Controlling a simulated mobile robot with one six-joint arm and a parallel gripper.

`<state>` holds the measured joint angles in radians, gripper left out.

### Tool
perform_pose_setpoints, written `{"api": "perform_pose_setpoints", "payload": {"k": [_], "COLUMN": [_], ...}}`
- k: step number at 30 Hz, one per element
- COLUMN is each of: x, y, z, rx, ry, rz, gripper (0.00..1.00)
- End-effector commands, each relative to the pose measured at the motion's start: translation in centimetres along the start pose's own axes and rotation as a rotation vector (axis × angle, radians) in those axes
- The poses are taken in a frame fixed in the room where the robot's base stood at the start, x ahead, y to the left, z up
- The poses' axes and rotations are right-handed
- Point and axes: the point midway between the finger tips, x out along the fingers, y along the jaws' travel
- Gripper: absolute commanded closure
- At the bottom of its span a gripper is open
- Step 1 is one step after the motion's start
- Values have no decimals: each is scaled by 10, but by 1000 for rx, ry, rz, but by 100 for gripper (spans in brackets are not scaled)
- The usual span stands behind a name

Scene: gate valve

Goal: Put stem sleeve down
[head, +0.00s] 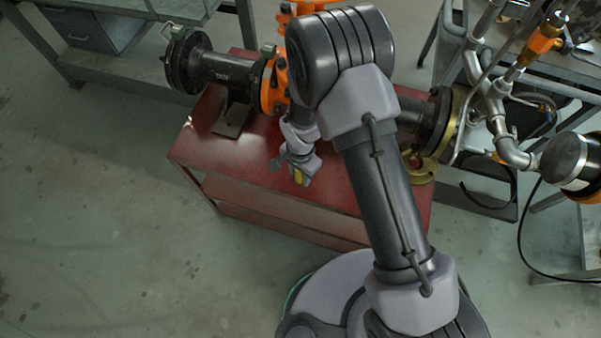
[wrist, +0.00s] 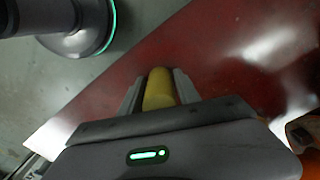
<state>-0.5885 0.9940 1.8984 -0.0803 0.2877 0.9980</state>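The stem sleeve is a short yellow cylinder, seen between the fingers in the wrist view (wrist: 160,88). A bit of its yellow shows under the gripper in the head view (head: 298,178). My gripper (head: 297,172) points down over the red bench top (head: 340,190), left of the arm's forearm. In the wrist view, the gripper's fingers (wrist: 159,92) lie close against both sides of the sleeve. The sleeve's far end is hidden, and I cannot tell whether it touches the bench top.
The orange valve body (head: 270,85) and a black flanged pipe (head: 222,68) stand on the bench behind the gripper. A brass flanged part (head: 420,168) lies on the right. Bare red bench top shows left of the gripper and in front of it.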

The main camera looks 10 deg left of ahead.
Motion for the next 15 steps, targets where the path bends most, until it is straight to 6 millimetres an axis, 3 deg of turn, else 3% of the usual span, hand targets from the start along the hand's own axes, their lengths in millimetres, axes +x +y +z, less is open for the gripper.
{"api": "perform_pose_setpoints", "payload": {"k": [11, 15], "x": [-3, -31], "y": [0, -1], "z": [0, 0], "rx": [0, 0], "ry": [0, 2], "rz": [0, -3], "gripper": [47, 47]}}
